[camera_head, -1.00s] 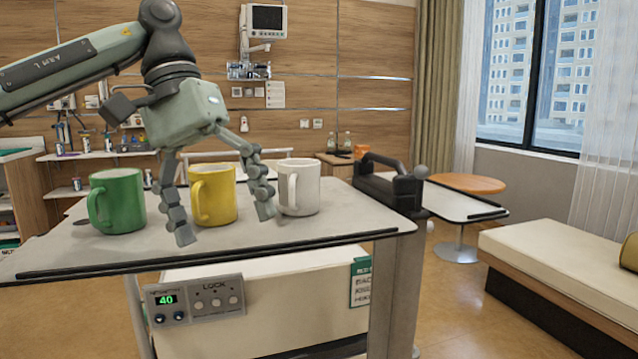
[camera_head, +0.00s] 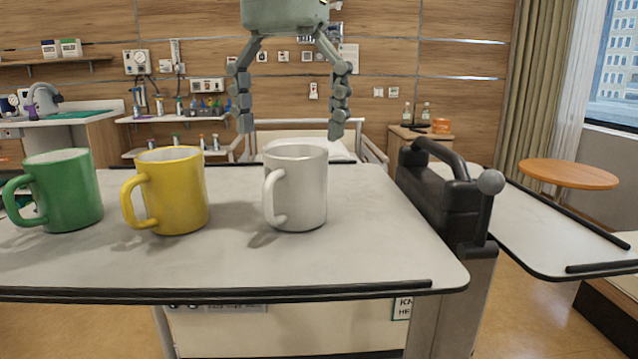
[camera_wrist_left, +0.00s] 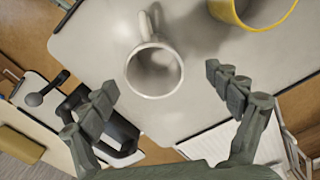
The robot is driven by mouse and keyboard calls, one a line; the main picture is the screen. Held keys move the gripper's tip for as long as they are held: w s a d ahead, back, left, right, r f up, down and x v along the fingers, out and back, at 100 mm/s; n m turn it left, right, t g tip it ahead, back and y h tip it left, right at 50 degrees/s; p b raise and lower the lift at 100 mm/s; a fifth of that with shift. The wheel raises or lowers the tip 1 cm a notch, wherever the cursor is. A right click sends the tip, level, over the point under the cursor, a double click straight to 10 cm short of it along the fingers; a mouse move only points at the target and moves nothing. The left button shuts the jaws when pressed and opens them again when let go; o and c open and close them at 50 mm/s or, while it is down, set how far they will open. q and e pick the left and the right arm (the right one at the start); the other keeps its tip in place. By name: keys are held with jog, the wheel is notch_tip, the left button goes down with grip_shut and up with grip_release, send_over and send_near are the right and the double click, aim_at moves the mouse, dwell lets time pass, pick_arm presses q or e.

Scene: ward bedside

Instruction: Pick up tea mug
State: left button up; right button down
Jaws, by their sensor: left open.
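Three mugs stand upright in a row on the overbed table (camera_head: 375,240): a green mug (camera_head: 62,190) at left, a yellow mug (camera_head: 175,190) in the middle and a white mug (camera_head: 297,188) at right. Their handles point left or toward the front left. I cannot tell by look which is the tea mug. My left gripper (camera_head: 291,128) is open and empty, fingers down, above and behind the white mug. In the left wrist view the open fingers (camera_wrist_left: 160,82) reach toward the white mug (camera_wrist_left: 154,70). The yellow mug (camera_wrist_left: 252,10) is cut off by the top edge. My right gripper is not in view.
A black handled clamp (camera_head: 440,195) rises at the table's right end. A bed (camera_head: 345,150) stands behind it, with a round orange side table (camera_head: 567,174) at right. The tabletop right of the white mug is clear.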

aim_at(292, 151)
pick_arm(q)
jog(key=f, duration=0.4)
jog(key=s+f, duration=0.1)
jog(key=f, duration=0.2)
jog(key=shift+d+b, duration=0.25)
jog(key=shift+b, duration=0.1)
jog(key=shift+w+f, duration=0.1)
jog(key=shift+f, duration=0.3)
jog(key=c, duration=1.5)
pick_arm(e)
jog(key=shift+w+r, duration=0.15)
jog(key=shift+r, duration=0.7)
pick_arm(q)
jog(key=shift+r, duration=0.2)
